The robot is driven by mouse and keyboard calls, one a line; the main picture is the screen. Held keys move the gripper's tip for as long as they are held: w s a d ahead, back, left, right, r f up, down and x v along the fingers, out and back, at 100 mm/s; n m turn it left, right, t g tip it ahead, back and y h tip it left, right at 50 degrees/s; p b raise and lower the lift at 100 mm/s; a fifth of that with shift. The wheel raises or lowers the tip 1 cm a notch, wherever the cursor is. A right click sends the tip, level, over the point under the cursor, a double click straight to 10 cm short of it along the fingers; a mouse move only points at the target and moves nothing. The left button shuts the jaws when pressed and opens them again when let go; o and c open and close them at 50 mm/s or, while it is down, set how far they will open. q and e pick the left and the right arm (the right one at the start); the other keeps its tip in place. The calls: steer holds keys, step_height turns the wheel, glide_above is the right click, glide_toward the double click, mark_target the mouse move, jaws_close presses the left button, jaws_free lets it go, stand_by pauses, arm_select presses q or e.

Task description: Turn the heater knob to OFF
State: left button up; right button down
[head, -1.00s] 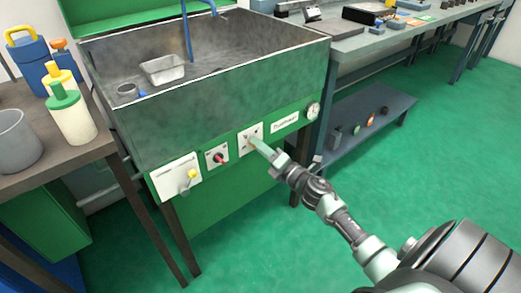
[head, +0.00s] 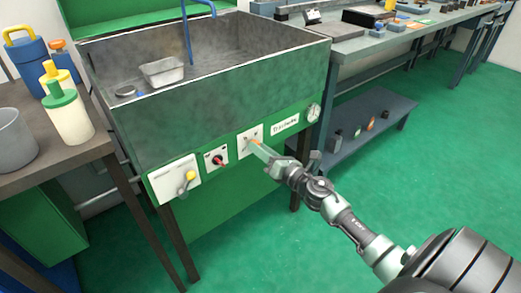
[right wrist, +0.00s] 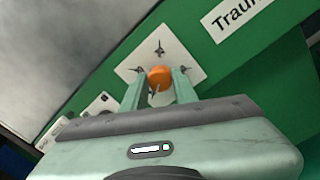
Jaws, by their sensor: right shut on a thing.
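The orange heater knob (right wrist: 160,77) sits on a square white plate (right wrist: 172,35) with several dark marks around it. My right gripper (right wrist: 158,90) has one finger on each side of the knob and is shut on it. A dark streak shows on the knob's lower side; I cannot tell which mark the knob points to. In the head view the white plate (head: 248,133) is on the green front panel below the basin, and my right gripper (head: 259,149) reaches it from the lower right, mostly hiding the knob. My left gripper is not in view.
Left of the plate are a red knob (head: 218,160) and a yellow-handled valve (head: 187,182). To the right are a name label (head: 285,123) and a round gauge (head: 313,112). The basin's front wall (head: 220,97) rises above the panel. The floor before it is clear.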

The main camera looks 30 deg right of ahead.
steer(key=shift+f, duration=0.1)
steer(key=c, duration=1.1)
jaws_free()
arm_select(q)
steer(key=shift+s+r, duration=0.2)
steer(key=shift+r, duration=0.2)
arm_select(e)
steer(key=s, duration=0.7)
steer(key=shift+s+d, duration=0.4)
steer(key=shift+d, duration=0.05)
